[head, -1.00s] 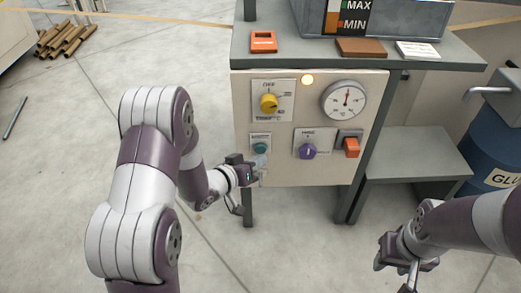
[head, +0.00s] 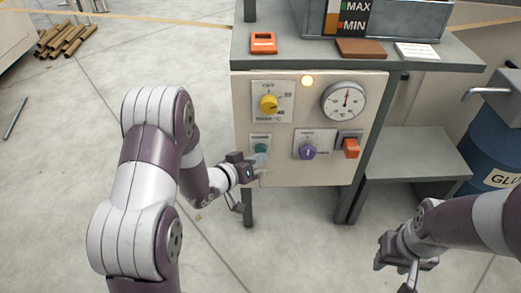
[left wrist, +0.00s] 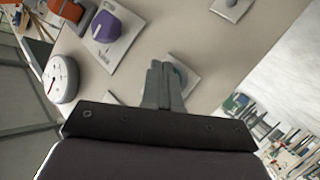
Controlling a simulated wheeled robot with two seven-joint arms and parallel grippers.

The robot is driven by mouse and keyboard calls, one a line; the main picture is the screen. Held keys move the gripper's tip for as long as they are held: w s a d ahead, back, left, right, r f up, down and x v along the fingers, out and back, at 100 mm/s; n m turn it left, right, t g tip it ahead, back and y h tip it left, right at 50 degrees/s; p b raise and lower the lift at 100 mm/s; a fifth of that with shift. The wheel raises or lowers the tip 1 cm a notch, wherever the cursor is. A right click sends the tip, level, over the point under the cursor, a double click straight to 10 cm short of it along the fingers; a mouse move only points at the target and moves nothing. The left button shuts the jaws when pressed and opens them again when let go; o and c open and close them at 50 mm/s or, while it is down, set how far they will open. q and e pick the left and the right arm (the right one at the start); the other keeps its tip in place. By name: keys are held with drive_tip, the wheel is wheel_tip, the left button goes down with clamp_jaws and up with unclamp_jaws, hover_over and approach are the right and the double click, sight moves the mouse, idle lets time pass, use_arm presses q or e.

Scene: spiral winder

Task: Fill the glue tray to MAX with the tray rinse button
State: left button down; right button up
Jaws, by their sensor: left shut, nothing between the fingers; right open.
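The grey glue tray (head: 400,24) stands on top of the bench, cut off by the top edge. Its front scale (head: 348,17) carries MAX and MIN marks; I cannot tell the glue level. A teal button (head: 260,148) sits at the lower left of the cream panel. My left gripper (head: 261,162) is shut and empty, its tips just at the button's lower edge. In the left wrist view the shut fingers (left wrist: 163,85) partly hide the teal button (left wrist: 178,76); contact is unclear. My right gripper (head: 408,264) is open, low at the right.
The panel (head: 310,176) also holds a yellow knob (head: 269,103), a purple knob (head: 307,152), an orange switch (head: 351,148), a round gauge (head: 344,101) and a lit lamp (head: 307,80). A blue glue barrel (head: 490,150) stands at the right.

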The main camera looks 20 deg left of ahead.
use_arm(q)
drive_tip(key=shift+w+a, duration=0.1)
drive_tip(key=shift+w, duration=0.35)
idle(1.4)
drive_tip(key=shift+s, duration=0.1)
idle(1.8)
drive_tip(key=shift+s+d+p, duration=0.2)
drive_tip(key=shift+s+p, duration=0.2)
drive_tip(key=shift+s, duration=0.35)
drive_tip(key=shift+s+d+p, duration=0.15)
drive_tip(key=shift+s+d, duration=0.1)
drive_tip(key=shift+s, duration=0.55)
drive_tip(key=shift+s+d+p, duration=0.15)
drive_tip(key=shift+s+d, duration=0.05)
drive_tip(key=shift+s, duration=0.6)
drive_tip(key=shift+s+d+p, duration=0.15)
drive_tip(key=shift+s+d, duration=0.1)
drive_tip(key=shift+s, duration=0.55)
idle(1.1)
